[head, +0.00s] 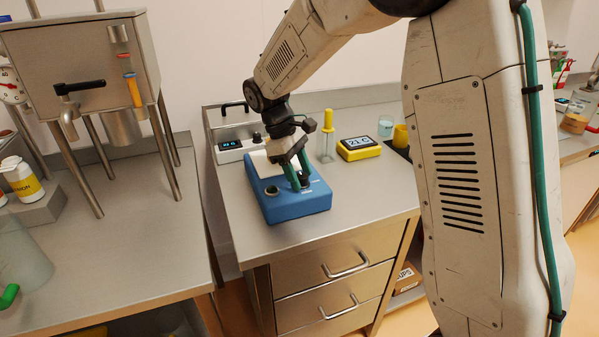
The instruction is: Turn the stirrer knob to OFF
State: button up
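The blue stirrer (287,209) stands on the steel counter, with a pale top plate at its back. A dark round knob (271,191) shows on the left of its sloped front face. A second dark knob (304,179) is on the right of that face. My gripper (300,183) points down at the right knob, its green fingers on either side of it. The fingers partly hide this knob, and I cannot tell whether they touch it. The knob's pointer and the small markings are too small to read.
A yellow scale (360,149) with a lit display, a yellow-topped dispenser (327,135) and a glass beaker (385,126) stand behind on the right. A grey device (236,145) is behind the stirrer. The steel hopper (85,62) stands on the left bench. Counter right of the stirrer is clear.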

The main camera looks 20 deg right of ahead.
jog(key=v, duration=0.7)
jog(key=shift+a+r, duration=0.15)
jog(key=shift+r, duration=0.2)
jog(key=shift+w, duration=0.15)
